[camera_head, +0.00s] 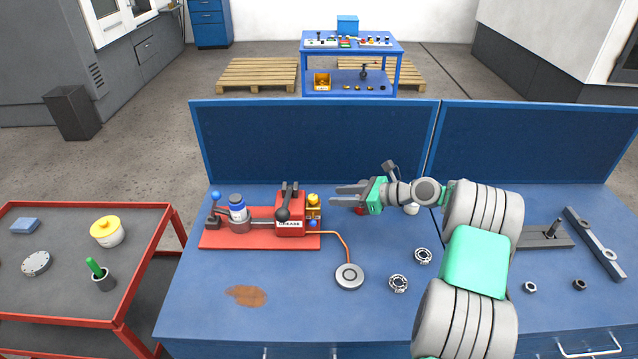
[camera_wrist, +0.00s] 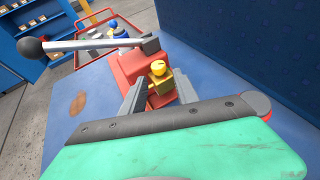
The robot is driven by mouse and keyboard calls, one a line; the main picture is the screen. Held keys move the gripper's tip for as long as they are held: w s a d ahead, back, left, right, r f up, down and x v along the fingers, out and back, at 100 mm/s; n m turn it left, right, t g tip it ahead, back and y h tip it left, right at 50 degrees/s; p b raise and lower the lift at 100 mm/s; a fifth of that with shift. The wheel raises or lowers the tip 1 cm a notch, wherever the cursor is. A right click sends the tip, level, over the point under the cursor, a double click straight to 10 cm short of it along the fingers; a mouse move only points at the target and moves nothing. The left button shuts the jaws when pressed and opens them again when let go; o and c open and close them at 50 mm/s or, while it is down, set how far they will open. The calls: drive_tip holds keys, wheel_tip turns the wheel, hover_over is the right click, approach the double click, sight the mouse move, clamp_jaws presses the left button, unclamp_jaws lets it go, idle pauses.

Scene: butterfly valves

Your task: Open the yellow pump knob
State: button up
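The yellow pump knob (camera_head: 313,199) sits on top of a yellow block at the right end of the red grease pump (camera_head: 290,227) on the blue bench. In the wrist view the knob (camera_wrist: 158,68) shows between and beyond my two fingers. My gripper (camera_head: 334,196) is to the right of the knob, pointing left at it, with its fingers apart and nothing between them. It also shows open in the wrist view (camera_wrist: 160,95). A small gap separates the fingertips from the knob in the head view.
A black-balled lever (camera_wrist: 90,44) stands out near the knob. An orange hose runs to a grey disc (camera_head: 349,277). Bearings (camera_head: 423,256) lie on the bench. A blue back panel (camera_head: 315,142) rises behind. A red-framed cart (camera_head: 60,250) stands left.

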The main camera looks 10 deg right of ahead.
sight(316, 197)
drive_tip(key=p+x, duration=0.1)
drive_tip(key=x, duration=0.6)
drive_tip(key=shift+a+p, duration=0.3)
drive_tip(key=shift+p, duration=0.05)
drive_tip(key=shift+f, duration=0.1)
clamp_jaws()
